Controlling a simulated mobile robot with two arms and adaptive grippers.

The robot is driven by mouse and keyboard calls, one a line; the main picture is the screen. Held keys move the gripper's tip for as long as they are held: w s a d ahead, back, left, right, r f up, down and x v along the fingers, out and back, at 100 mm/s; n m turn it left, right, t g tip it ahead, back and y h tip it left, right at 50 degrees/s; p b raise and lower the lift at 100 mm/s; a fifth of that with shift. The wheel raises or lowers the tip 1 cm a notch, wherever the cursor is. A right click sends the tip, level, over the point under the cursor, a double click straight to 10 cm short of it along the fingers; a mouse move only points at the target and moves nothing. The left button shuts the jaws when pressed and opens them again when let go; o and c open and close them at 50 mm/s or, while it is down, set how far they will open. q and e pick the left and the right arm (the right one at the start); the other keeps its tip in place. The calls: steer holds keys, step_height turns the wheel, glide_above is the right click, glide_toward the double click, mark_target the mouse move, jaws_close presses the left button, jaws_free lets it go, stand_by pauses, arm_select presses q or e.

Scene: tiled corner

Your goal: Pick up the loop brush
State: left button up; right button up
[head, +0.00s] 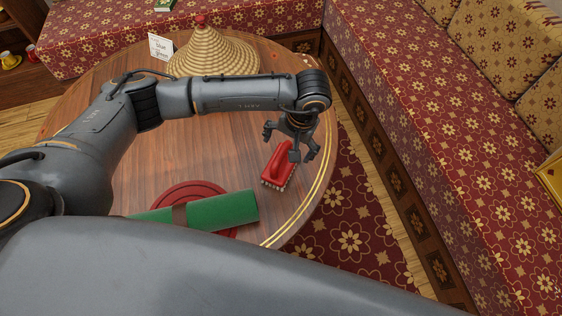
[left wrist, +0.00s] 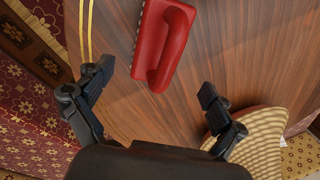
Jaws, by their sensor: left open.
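The loop brush (head: 279,165) is red with a loop handle on top and pale bristles below. It lies on the round wooden table (head: 228,160) near the table's right edge. It also shows at the top of the left wrist view (left wrist: 163,44), between and beyond my fingers. The two open fingers also show in the left wrist view (left wrist: 154,84). My right gripper is not in view.
A woven cone-shaped cover (head: 212,52) stands at the back of the table beside a small white card (head: 160,47). A green roll (head: 222,210) lies over a red round mat (head: 188,190) at the front. Patterned benches (head: 440,130) run behind and to the right.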

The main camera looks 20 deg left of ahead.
mark_target(285, 159)
arm_select(q)
steer(key=shift+f, duration=0.5)
steer(key=shift+w+a+f, duration=0.1)
steer(key=shift+f, duration=0.45)
step_height(285, 159, down, 4)
steer(key=shift+w+a+r+p, duration=0.1)
steer(key=shift+a+r+p, duration=0.05)
steer(key=shift+p, duration=0.35)
steer(key=shift+f, duration=0.4)
steer(key=c, duration=1.3)
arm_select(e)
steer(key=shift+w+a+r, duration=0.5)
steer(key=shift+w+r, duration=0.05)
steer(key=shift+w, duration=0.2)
